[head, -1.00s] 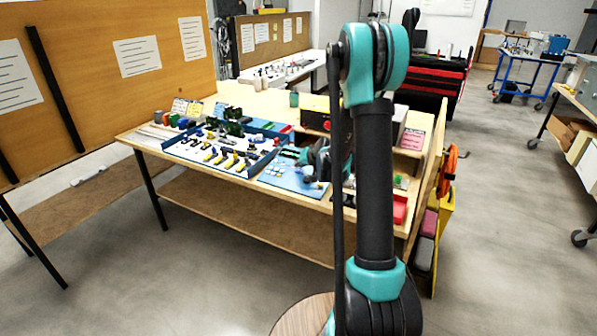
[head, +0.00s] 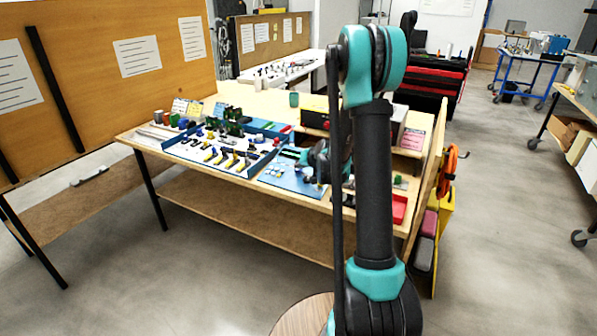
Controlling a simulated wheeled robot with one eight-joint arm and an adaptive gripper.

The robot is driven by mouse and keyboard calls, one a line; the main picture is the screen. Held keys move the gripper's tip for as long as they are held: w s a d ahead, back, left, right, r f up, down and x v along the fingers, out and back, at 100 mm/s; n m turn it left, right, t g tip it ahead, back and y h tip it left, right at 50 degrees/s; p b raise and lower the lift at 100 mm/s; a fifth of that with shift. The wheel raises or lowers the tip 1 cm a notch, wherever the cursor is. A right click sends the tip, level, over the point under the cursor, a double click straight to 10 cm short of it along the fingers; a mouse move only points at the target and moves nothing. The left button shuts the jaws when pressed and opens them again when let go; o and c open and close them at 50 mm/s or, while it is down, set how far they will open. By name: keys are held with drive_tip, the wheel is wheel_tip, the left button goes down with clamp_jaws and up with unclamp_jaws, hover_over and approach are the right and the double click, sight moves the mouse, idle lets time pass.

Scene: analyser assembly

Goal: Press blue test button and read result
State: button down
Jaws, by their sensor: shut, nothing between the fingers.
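My gripper (head: 321,186) shows small and dark at the end of my wrist, low over the right part of a blue mat (head: 283,183) on the workbench. It looks shut and empty, partly beside my upright arm link. I cannot make out a blue test button or a readable result from here. A dark box with a red spot on its front (head: 314,119) stands behind the mat, its right part hidden by my arm. Several small pale parts (head: 276,170) lie on the mat.
A blue tray (head: 240,170) with several black, yellow and blue parts lies left of the mat. A red bin (head: 399,209) sits at the bench's right end. An orange reel (head: 450,163) hangs on the bench's side. The floor (head: 180,285) in front is clear.

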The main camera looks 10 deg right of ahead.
drive_tip(key=shift+w+f, duration=0.1)
drive_tip(key=shift+f, duration=0.25)
idle(0.4)
drive_tip(key=shift+r, duration=0.8)
drive_tip(key=shift+s+a+r, duration=0.1)
drive_tip(key=shift+s+r, duration=0.1)
drive_tip(key=shift+r, duration=0.6)
drive_tip(key=shift+s+a+r, duration=0.15)
drive_tip(key=shift+r, duration=0.7)
drive_tip(key=shift+s+a+r, duration=0.1)
drive_tip(key=shift+s+r, duration=0.1)
drive_tip(key=shift+r, duration=0.6)
drive_tip(key=shift+s, duration=0.1)
drive_tip(key=s+d+f+g+h, duration=0.1)
drive_tip(key=s+f+g, duration=0.1)
drive_tip(key=s, duration=1.1)
drive_tip(key=s+d+f+n+g+h, duration=0.1)
drive_tip(key=s+f, duration=0.1)
drive_tip(key=s, duration=1.2)
drive_tip(key=s+d+f+n+g+h, duration=0.1)
drive_tip(key=s+d+g, duration=0.1)
drive_tip(key=s, duration=1.1)
drive_tip(key=shift+s+f+g+h, duration=0.25)
drive_tip(key=shift+f+g+h, duration=0.05)
drive_tip(key=shift+f, duration=0.1)
